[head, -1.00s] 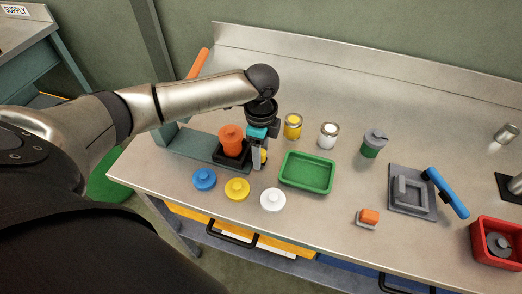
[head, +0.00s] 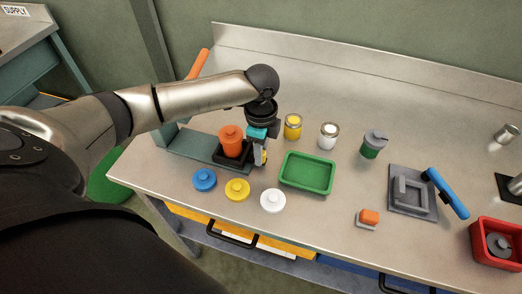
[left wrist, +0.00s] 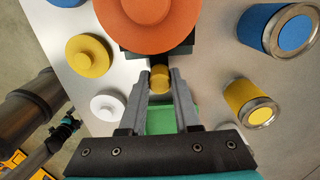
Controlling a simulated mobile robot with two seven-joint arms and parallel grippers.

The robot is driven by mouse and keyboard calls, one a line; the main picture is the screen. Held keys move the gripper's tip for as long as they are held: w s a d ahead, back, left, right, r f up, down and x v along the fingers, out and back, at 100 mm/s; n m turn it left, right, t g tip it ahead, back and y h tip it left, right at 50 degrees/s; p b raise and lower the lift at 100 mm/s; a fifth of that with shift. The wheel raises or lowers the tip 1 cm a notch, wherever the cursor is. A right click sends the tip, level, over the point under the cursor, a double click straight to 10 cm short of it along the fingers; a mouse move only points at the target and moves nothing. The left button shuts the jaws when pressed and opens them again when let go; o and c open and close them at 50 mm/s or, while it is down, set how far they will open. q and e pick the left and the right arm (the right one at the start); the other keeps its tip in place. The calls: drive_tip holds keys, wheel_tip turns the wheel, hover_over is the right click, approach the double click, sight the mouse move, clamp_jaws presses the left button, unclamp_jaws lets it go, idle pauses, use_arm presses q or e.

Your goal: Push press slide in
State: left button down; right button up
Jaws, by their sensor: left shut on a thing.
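The press slide (head: 218,156) is a black tray at the right end of the teal press base (head: 190,145). An orange piece with a knob on top (head: 231,141) stands on it, and shows large at the top of the left wrist view (left wrist: 150,15). My left gripper (head: 260,160) points down at the slide's right side. In the left wrist view its fingers are closed around a small yellow knob (left wrist: 160,79) in front of the black tray. The fingers partly hide the knob in the head view.
Blue (head: 204,179), yellow (head: 237,188) and white lids (head: 272,200) lie in front. A green tray (head: 307,171) is right of the gripper, with yellow (head: 293,126) and white jars (head: 328,135) behind. An orange lever (head: 198,63) rises behind the press.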

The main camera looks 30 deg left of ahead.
sight(237, 138)
idle(0.8)
use_arm(q)
drive_tip(key=a+p, duration=0.1)
drive_tip(key=a, duration=0.1)
drive_tip(key=s+a+p, duration=0.1)
drive_tip(key=a, duration=0.1)
drive_tip(key=a+p, duration=0.1)
drive_tip(key=a, duration=0.1)
drive_tip(key=shift+s+r, duration=0.2)
drive_tip(key=shift+s, duration=0.1)
drive_tip(key=a, duration=0.2)
drive_tip(key=s+a+p, duration=0.1)
drive_tip(key=a, duration=0.4)
drive_tip(key=shift+s+a+f+p, duration=0.1)
drive_tip(key=shift+s+f+p, duration=0.1)
drive_tip(key=shift+s+p, duration=0.15)
drive_tip(key=c, duration=0.7)
unclamp_jaws()
drive_tip(key=shift+o, duration=0.4)
drive_tip(key=shift+w, duration=0.1)
drive_tip(key=shift+r, duration=0.1)
wheel_tip(237, 138, up, 15)
drive_tip(key=p, duration=0.1)
